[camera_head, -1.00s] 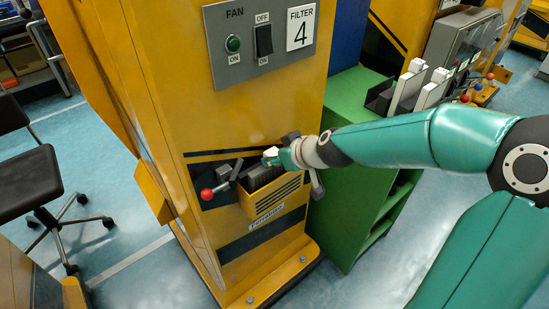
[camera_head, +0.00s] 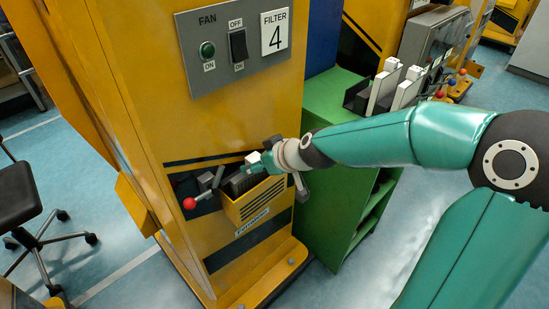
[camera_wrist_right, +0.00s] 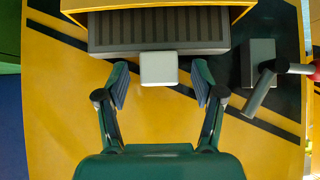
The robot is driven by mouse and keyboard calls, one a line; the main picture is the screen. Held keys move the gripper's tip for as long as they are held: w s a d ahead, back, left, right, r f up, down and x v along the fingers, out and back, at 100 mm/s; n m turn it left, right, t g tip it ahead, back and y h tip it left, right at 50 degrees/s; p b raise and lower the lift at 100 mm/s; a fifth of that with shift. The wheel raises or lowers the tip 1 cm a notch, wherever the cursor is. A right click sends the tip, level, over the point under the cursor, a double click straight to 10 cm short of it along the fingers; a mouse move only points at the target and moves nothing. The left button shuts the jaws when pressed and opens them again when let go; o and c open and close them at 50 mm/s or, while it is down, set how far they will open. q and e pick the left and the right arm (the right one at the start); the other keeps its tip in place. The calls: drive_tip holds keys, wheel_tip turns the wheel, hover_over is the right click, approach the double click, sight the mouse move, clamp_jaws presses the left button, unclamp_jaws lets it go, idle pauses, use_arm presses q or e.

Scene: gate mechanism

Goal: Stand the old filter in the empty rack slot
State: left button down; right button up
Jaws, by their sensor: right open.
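The old filter, a dark slatted block (camera_wrist_right: 158,28) with a pale square tab (camera_wrist_right: 158,68), sits in the open yellow drawer (camera_head: 253,203) of the machine marked FILTER 4. My right gripper (camera_wrist_right: 160,85) is open, with its fingers on either side of the tab and a visible gap to each. In the head view the right gripper (camera_head: 258,163) is at the drawer and small. The rack (camera_head: 357,96) stands on the green cabinet, holding white filters (camera_head: 384,88); a dark gap shows at its left end. My left gripper is out of view.
A lever with a red ball (camera_head: 189,203) sticks out left of the drawer, close to my right gripper. The fan switch panel (camera_head: 232,45) is above. The green cabinet (camera_head: 330,105) stands directly right of the machine. An office chair (camera_head: 20,205) is at the left.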

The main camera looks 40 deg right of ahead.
drive_tip(key=v, duration=1.1)
drive_tip(key=shift+s, duration=0.15)
drive_tip(key=a+f+n+g+y+p, duration=0.1)
drive_tip(key=a+f+g+p, duration=0.15)
drive_tip(key=a+f, duration=0.45)
drive_tip(key=a+f+n+g+y+p, duration=0.1)
drive_tip(key=a+f+g+y+p, duration=0.2)
drive_tip(key=f, duration=0.8)
drive_tip(key=s+a+f+m+g, duration=0.1)
drive_tip(key=s+a+f+m, duration=0.1)
drive_tip(key=s+a+f, duration=0.3)
drive_tip(key=s+a+f+m+g, duration=0.2)
drive_tip(key=s+a+f, duration=0.3)
drive_tip(key=f, duration=0.6)
drive_tip(key=shift+s+f+m+h+p, duration=0.3)
drive_tip(key=shift+s+m+h+p, duration=0.15)
drive_tip(key=shift+s+m, duration=0.15)
